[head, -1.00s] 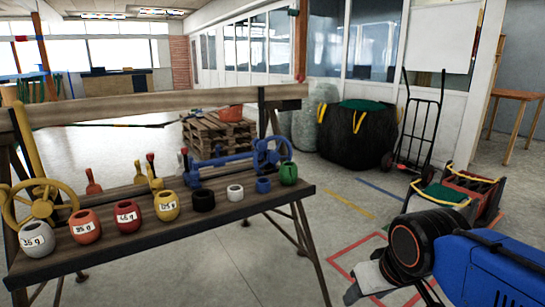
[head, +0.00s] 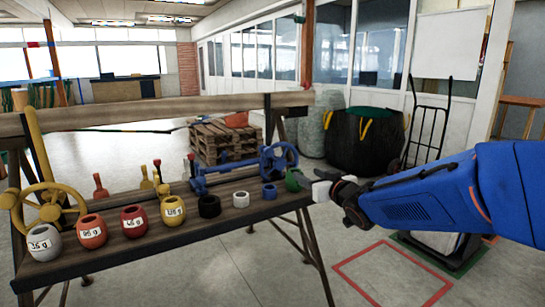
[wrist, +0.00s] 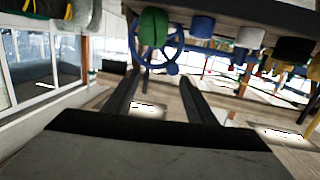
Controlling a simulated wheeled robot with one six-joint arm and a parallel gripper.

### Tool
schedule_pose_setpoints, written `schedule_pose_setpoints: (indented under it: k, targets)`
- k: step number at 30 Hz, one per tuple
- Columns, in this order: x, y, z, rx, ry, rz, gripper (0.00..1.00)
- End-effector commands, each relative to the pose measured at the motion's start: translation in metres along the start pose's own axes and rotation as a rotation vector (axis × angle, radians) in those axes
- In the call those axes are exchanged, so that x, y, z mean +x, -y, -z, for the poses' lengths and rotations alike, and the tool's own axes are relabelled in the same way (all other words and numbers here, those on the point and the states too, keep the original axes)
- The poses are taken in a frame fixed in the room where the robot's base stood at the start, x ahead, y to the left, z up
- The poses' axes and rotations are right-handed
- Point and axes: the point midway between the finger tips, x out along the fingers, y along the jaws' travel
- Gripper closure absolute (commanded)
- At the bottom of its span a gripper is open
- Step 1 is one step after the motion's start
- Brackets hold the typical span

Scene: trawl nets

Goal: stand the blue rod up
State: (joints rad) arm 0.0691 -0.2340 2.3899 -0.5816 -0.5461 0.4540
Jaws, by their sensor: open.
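The blue rod (head: 225,173) lies flat along the bench (head: 215,222), behind the row of weights, with a blue wheel (head: 279,160) at its right end. In the wrist view the wheel (wrist: 158,45) and part of the rod (wrist: 205,45) show beyond my fingers. My gripper (head: 315,184) is at the bench's right end, beside the green weight (head: 293,181) and apart from the rod. It partly hides that weight. In the wrist view my gripper (wrist: 160,80) is open with nothing between its fingers.
Several ring-shaped weights stand along the bench's front edge, such as the black one (head: 209,206) and white one (head: 241,199). A yellow wheel (head: 50,207) is at the left. A wooden beam (head: 170,108) runs behind. A hand truck (head: 425,130) stands back right.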

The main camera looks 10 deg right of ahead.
Motion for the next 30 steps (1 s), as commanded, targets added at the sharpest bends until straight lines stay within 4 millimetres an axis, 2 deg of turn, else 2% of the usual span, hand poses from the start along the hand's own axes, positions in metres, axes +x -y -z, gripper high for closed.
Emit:
schedule_pose_setpoints:
  k: [3, 14, 30]
  targets:
    - [0.016, 0.011, 0.006, 0.009, -0.063, 0.074, 0.49]
    - [0.037, 0.023, 0.015, 0.019, -0.113, 0.133, 0.49]
    - [0.124, 0.035, 0.024, 0.017, -0.11, 0.132, 0.49]
